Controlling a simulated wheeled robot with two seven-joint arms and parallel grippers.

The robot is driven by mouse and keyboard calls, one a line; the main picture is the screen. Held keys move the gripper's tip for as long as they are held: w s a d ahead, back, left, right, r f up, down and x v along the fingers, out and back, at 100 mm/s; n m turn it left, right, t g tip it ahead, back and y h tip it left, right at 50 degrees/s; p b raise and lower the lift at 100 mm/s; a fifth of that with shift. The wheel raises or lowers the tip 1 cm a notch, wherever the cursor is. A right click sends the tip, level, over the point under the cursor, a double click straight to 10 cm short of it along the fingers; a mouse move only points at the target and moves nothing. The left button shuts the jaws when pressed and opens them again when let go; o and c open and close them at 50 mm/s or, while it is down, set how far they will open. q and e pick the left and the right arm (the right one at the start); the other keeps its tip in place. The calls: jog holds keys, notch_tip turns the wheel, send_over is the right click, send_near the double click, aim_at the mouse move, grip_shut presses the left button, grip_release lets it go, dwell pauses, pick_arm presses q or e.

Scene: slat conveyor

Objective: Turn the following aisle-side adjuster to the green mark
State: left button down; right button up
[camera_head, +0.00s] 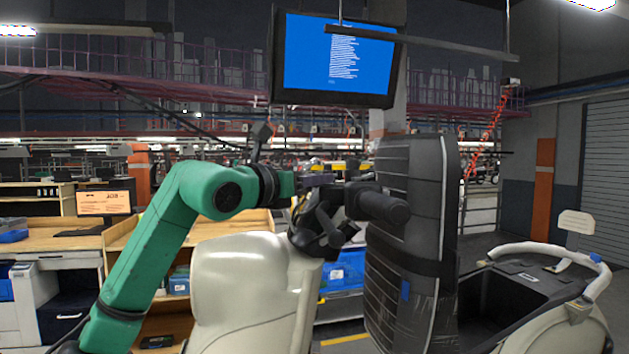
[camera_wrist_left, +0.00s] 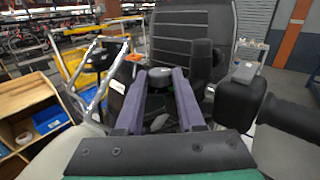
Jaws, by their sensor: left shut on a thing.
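My left arm is green and reaches in from the left in the head view. Its dark gripper (camera_head: 345,183) is beside the tall dark seat back (camera_head: 412,190). In the left wrist view, the two purple-grey fingers of my left gripper (camera_wrist_left: 160,82) are shut on a dark round knob (camera_wrist_left: 160,73), which looks like the adjuster. The same ribbed dark seat back (camera_wrist_left: 180,42) rises behind the knob. My right gripper is not in view.
A cream seat-like shape (camera_head: 250,290) stands in front, close under the arm. A dark cylinder (camera_head: 385,207) juts out near the gripper. A cream-rimmed dark bin-like body (camera_head: 510,300) is at right. Wooden benches (camera_head: 35,230) stand at left. A screen (camera_head: 335,60) hangs overhead.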

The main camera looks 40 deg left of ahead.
pick_arm(q)
jog(key=shift+f+h, duration=0.1)
jog(key=shift+h, duration=0.2)
jog(key=shift+a+m+h, duration=0.1)
jog(key=shift+m+h, duration=0.3)
jog(key=shift+a+m+h, duration=0.15)
jog(key=shift+m+h, duration=0.45)
jog(key=shift+h, duration=0.5)
jog(key=m+h, duration=0.1)
jog(key=h, duration=0.1)
jog(key=shift+a+r+m+g+h, duration=0.2)
jog(key=shift+m+g+h, duration=0.1)
jog(key=shift+m+h, duration=0.1)
jog(key=shift+w+a+r+m+g+h+p, duration=0.1)
jog(key=shift+m+g+h+p, duration=0.05)
jog(key=shift+m+h+p, duration=0.3)
jog(key=shift+a+m+g+h+p, duration=0.15)
jog(key=shift+m+h+p, duration=0.1)
jog(key=shift+h+p, duration=0.25)
jog(key=m+g+h+p, duration=0.1)
jog(key=m+h+p, duration=0.1)
jog(key=h, duration=0.1)
jog(key=shift+w, duration=0.1)
jog(key=shift+a+f+m+g+h+p, duration=0.15)
jog(key=shift+f+m+g+h+p, duration=0.05)
jog(key=shift+m+g+h+p, duration=0.85)
jog(key=shift+n, duration=0.25)
